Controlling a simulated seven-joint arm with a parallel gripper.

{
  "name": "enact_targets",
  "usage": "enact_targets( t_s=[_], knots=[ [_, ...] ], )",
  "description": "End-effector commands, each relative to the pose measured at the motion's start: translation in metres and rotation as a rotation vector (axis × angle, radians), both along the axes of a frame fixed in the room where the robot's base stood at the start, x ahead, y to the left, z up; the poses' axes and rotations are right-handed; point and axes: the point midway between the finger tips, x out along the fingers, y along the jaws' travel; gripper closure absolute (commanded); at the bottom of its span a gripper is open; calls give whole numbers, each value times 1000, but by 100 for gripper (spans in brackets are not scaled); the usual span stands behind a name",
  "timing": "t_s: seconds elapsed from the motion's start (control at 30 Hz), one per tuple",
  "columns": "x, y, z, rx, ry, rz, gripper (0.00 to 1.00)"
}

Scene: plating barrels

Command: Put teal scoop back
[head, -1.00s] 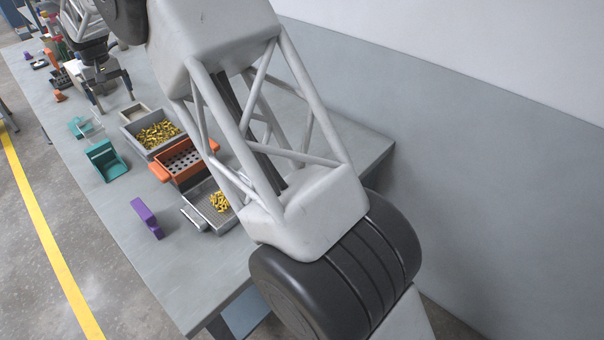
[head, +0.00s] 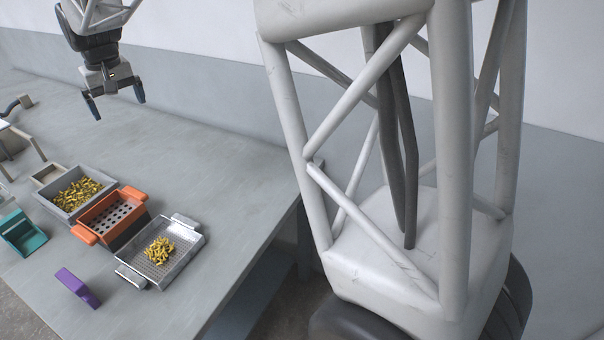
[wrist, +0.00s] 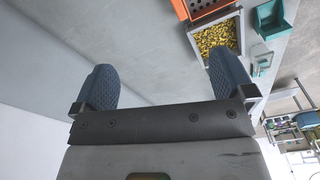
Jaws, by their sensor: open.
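The teal scoop (head: 22,235) looks like an open-fronted teal holder or scoop; it stands on the table at the left edge of the head view, left of the orange basket. It also shows in the wrist view (wrist: 271,18), at the upper right. A smaller teal piece (wrist: 262,65) lies farther along in the wrist view; I cannot tell which teal piece is the scoop. My gripper (head: 116,103) is open and empty, high over the back of the table, apart from both. Its fingers (wrist: 165,82) are spread in the wrist view with nothing between them.
A grey bin (head: 72,208) of yellow parts, an orange perforated basket (head: 85,238) and a metal mesh tray (head: 188,250) with yellow parts stand in a row. A purple piece (head: 76,286) lies in front. The table's back is bare.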

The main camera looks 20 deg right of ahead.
Motion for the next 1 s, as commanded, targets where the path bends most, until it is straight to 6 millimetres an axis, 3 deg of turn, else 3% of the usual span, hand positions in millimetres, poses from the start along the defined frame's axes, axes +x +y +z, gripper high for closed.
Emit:
enact_targets(
  t_s=[0.03,0.37,0.7,1.0],
  knots=[
    [-9,-16,13,7,-13,-12,0],
    [-61,-107,30,17,-39,-93,0],
    [-125,-190,31,21,-60,-175,0],
    [-190,-251,22,24,-77,-248,0]
  ],
)
